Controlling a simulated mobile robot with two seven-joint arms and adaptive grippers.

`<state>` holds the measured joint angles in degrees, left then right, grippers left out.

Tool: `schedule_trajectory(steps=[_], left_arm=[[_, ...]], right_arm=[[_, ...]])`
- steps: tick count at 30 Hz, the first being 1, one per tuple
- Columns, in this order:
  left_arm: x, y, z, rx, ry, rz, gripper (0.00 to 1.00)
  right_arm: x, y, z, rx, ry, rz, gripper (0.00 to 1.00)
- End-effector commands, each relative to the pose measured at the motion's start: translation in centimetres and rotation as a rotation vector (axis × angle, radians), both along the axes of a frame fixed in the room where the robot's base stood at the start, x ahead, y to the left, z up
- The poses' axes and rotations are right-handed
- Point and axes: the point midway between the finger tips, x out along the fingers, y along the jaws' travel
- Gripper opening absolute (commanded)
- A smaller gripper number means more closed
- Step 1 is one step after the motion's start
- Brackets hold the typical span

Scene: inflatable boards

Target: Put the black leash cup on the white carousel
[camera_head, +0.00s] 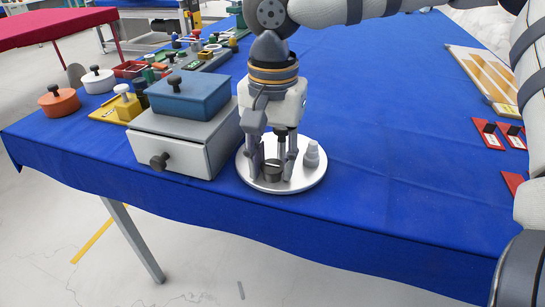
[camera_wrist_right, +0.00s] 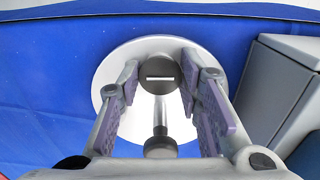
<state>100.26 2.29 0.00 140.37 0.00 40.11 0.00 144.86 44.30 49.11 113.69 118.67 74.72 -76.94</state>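The black leash cup (camera_head: 272,171) stands upright on the round white carousel (camera_head: 310,178), near its front edge. In the right wrist view the cup (camera_wrist_right: 158,84) shows from above as a dark disc with a pale slot, on the white carousel (camera_wrist_right: 118,65). My right gripper (camera_head: 272,172) points down over the carousel, its fingers on either side of the cup. In the wrist view the right gripper (camera_wrist_right: 159,82) is open, with narrow gaps between its fingertips and the cup. My left gripper is not in view.
A small pale bottle-shaped piece (camera_head: 311,154) stands on the carousel's right side. The carousel's post ends in a black knob (camera_wrist_right: 160,147). A grey drawer box (camera_head: 185,140) with a blue box (camera_head: 188,95) on top is close on the left.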

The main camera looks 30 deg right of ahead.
Motion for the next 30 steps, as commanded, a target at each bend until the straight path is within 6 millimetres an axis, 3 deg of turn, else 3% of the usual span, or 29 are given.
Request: schedule_trajectory(steps=[2,12,14,24,30], left_arm=[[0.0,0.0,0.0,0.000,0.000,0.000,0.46],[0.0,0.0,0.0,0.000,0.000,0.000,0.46],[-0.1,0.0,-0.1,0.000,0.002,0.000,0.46],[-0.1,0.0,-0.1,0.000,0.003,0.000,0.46],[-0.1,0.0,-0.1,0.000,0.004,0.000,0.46]], right_arm=[[0.0,0.0,0.0,0.000,0.000,0.000,0.51],[0.0,0.0,0.6,0.001,-0.002,0.000,0.51],[0.1,0.0,1.6,0.000,-0.004,0.000,0.51],[0.0,0.0,10.3,0.001,-0.003,0.000,0.51],[-0.1,0.0,12.3,0.001,0.000,0.001,0.51]])
